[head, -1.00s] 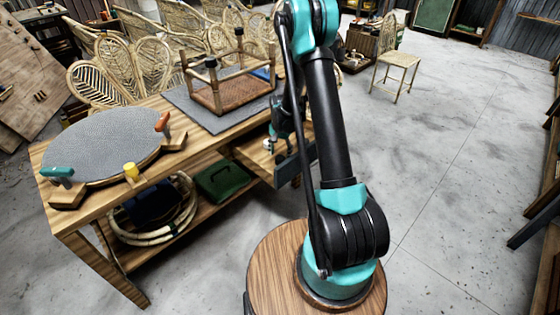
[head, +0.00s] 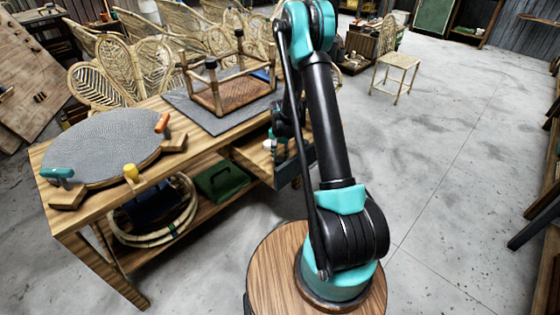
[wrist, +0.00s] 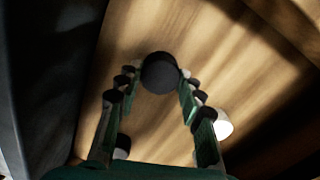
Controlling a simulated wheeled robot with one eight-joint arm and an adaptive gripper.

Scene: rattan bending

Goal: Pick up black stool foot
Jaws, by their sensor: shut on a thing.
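The black stool foot (wrist: 158,73) is a round dark piece between the fingertips of my gripper (wrist: 157,78) in the wrist view. My gripper is shut on it, over the wooden floor of an open drawer. In the head view my gripper (head: 279,150) is small and partly hidden by my arm, at the drawer (head: 247,157) under the tabletop. The foot cannot be made out there. The stool (head: 238,93) stands with its legs up on a grey mat (head: 197,115).
In the wrist view, a white round piece (wrist: 222,125) lies right of the fingers and another dark piece (wrist: 122,145) shows low between them. Dark drawer wall (wrist: 45,80) rises at left. A clamped grey round panel (head: 100,143) occupies the bench's left end.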

